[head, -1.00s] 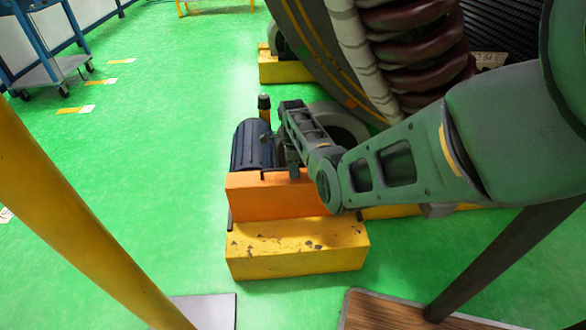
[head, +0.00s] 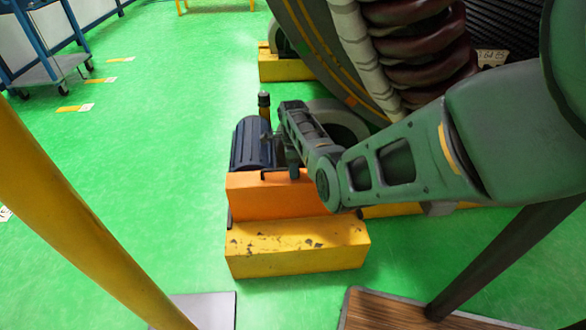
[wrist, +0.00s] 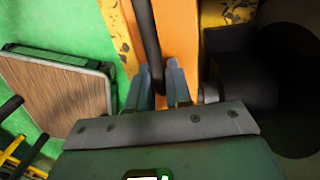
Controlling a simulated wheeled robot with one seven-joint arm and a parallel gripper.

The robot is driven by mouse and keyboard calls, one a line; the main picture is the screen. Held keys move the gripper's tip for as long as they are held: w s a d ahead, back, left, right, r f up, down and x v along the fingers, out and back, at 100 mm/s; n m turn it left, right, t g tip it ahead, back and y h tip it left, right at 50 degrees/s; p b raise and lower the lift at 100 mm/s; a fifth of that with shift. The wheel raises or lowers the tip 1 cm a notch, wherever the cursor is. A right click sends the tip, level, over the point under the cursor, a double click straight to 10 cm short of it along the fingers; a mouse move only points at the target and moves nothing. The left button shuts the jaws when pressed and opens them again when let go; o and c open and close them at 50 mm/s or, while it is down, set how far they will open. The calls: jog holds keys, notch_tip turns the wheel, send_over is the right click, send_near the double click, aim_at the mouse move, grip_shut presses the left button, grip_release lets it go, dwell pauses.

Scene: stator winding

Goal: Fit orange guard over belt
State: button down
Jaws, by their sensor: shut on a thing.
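The orange guard (head: 275,197) stands at the front of a drive unit, just above a scuffed yellow base (head: 297,250), in the head view. In the wrist view the guard (wrist: 180,35) is an orange face behind the fingers. My gripper (wrist: 160,82) is shut on the guard's dark bar-shaped handle (wrist: 147,40), which runs between its two fingers. The belt is hidden, and I cannot tell whether the guard is fully seated.
A dark ribbed motor (head: 252,145) sits behind the guard. A big round machine with red-brown coils (head: 410,50) rises at the back right. A wood-topped platform (head: 390,315) lies at the front. A blue cart (head: 45,60) stands far left.

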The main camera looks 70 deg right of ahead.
jog(key=shift+f, duration=0.25)
jog(key=c, duration=1)
grip_release()
jog(key=shift+o, duration=0.2)
jog(key=shift+f, duration=0.1)
jog(key=shift+w+d+r+p, duration=0.15)
jog(key=shift+r+p, duration=0.45)
jog(key=shift+r, duration=1.4)
jog(key=shift+s+d+r+p, duration=0.1)
jog(key=shift+r+p, duration=0.45)
jog(key=shift+r, duration=1.4)
